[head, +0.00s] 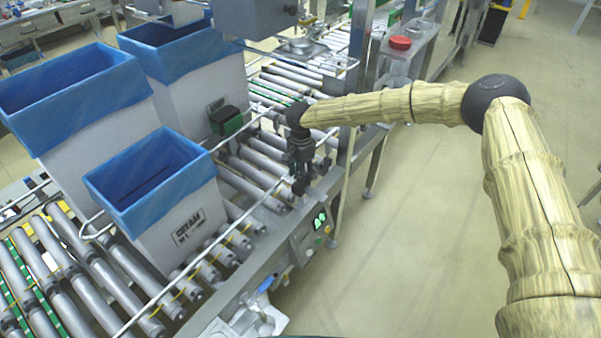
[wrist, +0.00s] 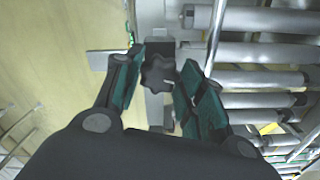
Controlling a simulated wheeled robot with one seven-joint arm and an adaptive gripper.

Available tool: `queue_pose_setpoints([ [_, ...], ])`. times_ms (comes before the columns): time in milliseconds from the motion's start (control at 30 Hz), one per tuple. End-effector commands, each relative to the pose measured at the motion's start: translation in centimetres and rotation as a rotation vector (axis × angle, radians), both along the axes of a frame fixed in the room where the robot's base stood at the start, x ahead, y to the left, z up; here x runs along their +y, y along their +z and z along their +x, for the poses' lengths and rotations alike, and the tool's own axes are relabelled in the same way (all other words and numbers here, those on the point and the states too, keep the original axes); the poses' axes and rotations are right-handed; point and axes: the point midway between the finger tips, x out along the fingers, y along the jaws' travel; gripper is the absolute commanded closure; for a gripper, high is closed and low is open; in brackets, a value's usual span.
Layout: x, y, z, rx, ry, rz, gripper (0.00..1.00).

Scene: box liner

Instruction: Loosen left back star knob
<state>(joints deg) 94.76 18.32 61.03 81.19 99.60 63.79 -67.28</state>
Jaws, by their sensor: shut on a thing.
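A dark star knob (wrist: 158,74) sits between the two fingers of my gripper (wrist: 163,82) in the wrist view, on a grey bracket beside the conveyor. The fingers have green inner pads and stand on either side of the knob. In the head view my gripper (head: 300,185) points down at the near rail of the conveyor, and the knob is hidden or too small to make out there.
Roller conveyor (head: 130,262) carries several boxes with blue liners, the nearest one (head: 180,225) left of my gripper. A guide rail (head: 165,290) runs along the near side. The floor at right is clear.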

Motion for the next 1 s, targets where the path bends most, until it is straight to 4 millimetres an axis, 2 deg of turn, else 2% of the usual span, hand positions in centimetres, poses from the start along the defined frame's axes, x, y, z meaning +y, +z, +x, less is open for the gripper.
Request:
queue_pose_setpoints([
  [300,-0.2,0.3,0.4,-0.006,-0.003,0.000,0.84],
  [333,-0.2,0.3,0.4,-0.006,-0.003,0.000,0.55],
  [433,-0.2,0.3,0.3,-0.006,-0.003,-0.001,0.39],
  [767,-0.1,0.2,0.1,-0.003,-0.002,0.000,0.39],
  [1000,0.0,1.7,0.2,-0.004,-0.002,0.001,0.39],
])
